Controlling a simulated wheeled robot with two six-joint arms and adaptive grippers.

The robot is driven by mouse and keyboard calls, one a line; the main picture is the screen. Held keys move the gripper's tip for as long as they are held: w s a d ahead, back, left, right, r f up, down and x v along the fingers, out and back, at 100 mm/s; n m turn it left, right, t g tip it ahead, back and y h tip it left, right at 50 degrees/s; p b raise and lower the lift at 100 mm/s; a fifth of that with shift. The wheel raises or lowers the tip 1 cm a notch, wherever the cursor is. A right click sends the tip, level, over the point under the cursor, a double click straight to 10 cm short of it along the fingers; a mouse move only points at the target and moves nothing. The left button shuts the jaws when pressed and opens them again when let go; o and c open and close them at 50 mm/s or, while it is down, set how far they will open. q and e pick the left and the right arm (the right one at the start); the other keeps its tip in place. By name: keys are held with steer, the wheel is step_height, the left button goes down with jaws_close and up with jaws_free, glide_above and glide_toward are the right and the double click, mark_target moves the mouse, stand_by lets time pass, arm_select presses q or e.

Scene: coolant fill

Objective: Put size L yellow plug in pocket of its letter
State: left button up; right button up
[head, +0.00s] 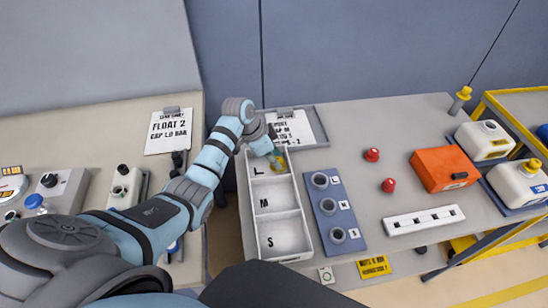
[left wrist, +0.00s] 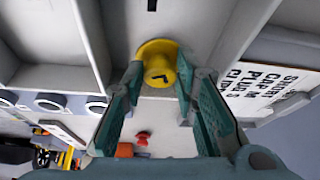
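The yellow plug (left wrist: 157,66) shows in the left wrist view with a dark L-like mark on its knob. It sits in the white tray's far pocket, the one marked L, with its flange against the tray. In the head view the plug (head: 281,160) is mostly hidden by my gripper. The white tray (head: 248,222) has three pockets lettered L, M and S from far to near. My left gripper (head: 275,160) is over the L pocket. Its fingers (left wrist: 159,78) are open, one on each side of the plug, with small gaps visible. My right gripper is not in view.
A blue plate (head: 351,240) with three grey ports marked L, M and S lies right of the tray. Two red caps (head: 372,155), an orange box (head: 443,169) and a white slotted strip (head: 424,220) are farther right. A clipboard (head: 312,127) lies behind the tray.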

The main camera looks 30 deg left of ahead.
arm_select(q)
steer(key=shift+o, duration=1.4)
steer(key=shift+r, duration=0.2)
steer(key=p+v, duration=0.2)
steer(key=v, duration=0.9)
steer(key=shift+a+r, duration=0.15)
steer(key=shift+r, duration=0.2)
steer(key=shift+s, duration=0.15)
